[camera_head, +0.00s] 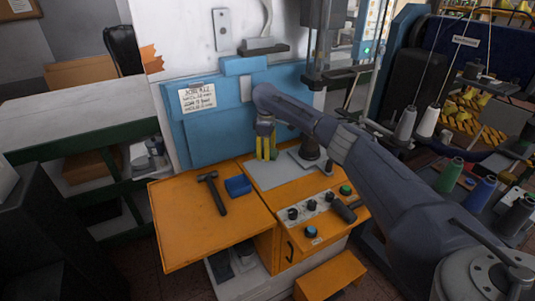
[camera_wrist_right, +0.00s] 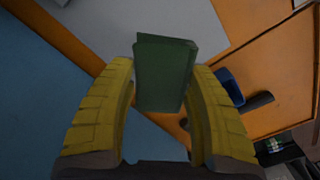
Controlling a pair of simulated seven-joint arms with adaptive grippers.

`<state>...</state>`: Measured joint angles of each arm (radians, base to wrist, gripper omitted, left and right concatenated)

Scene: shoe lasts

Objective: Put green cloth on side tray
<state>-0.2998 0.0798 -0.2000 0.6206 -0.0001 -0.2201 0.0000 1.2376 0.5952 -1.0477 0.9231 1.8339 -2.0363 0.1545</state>
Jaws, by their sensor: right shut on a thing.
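The green cloth (camera_wrist_right: 163,75) looks like a folded, block-shaped piece in the right wrist view. It sits between the yellow fingers of my right gripper (camera_wrist_right: 165,82), which is shut on it. In the head view my right gripper (camera_head: 267,147) points down over the grey plate of the machine's orange top. The cloth is hard to make out there between the fingers. My left gripper is not in view.
The blue machine panel (camera_head: 215,140) stands close behind the gripper. A control panel with knobs (camera_head: 311,208) is at the front right. Thread spools (camera_head: 427,122) stand farther right. The front and left parts of the side tray are bare.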

